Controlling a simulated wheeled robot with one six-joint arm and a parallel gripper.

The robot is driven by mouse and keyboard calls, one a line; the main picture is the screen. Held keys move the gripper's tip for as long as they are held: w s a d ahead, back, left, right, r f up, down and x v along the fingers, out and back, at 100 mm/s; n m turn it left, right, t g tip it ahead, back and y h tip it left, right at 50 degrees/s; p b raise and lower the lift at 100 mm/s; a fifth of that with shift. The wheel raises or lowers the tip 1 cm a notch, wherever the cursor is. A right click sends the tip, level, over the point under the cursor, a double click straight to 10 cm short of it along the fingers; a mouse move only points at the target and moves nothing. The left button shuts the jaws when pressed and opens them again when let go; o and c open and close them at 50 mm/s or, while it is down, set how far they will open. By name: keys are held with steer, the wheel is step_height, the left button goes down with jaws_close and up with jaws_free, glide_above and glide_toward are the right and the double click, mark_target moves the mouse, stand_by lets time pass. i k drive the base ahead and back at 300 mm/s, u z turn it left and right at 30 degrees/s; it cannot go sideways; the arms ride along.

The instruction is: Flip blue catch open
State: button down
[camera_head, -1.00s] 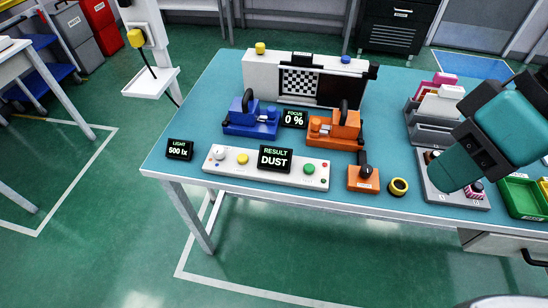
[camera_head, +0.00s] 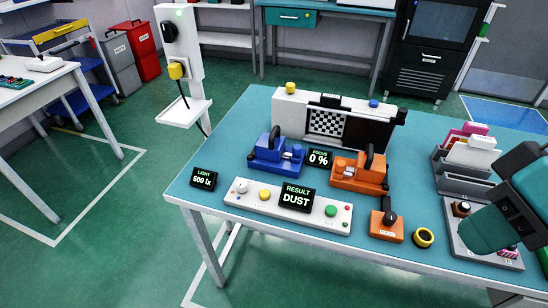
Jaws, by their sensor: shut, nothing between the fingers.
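The blue fixture (camera_head: 268,160) stands on the teal table (camera_head: 440,225), left of the orange fixture (camera_head: 352,178). It has a blue block base, a dark round wheel and a raised blue upright part (camera_head: 274,137). I cannot make out which small part is the catch, or whether it is open. Part of my teal and dark arm (camera_head: 510,205) reaches in from the right edge, over the right side of the table. The end of my arm with the gripper does not show.
A white panel with a checkerboard (camera_head: 327,122) stands behind the fixtures. A control box (camera_head: 330,222) with a "DUST" display (camera_head: 297,198) lies in front. An orange switch box (camera_head: 386,228) and yellow-black ring (camera_head: 423,237) sit front right. Grey file trays (camera_head: 463,187) stand at right.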

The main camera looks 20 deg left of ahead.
mark_target(296, 156)
steer(key=u, duration=0.05)
steer(key=k, duration=0.55)
steer(key=u, duration=0.55)
steer(key=i, duration=1.45)
steer(key=z, duration=0.6)
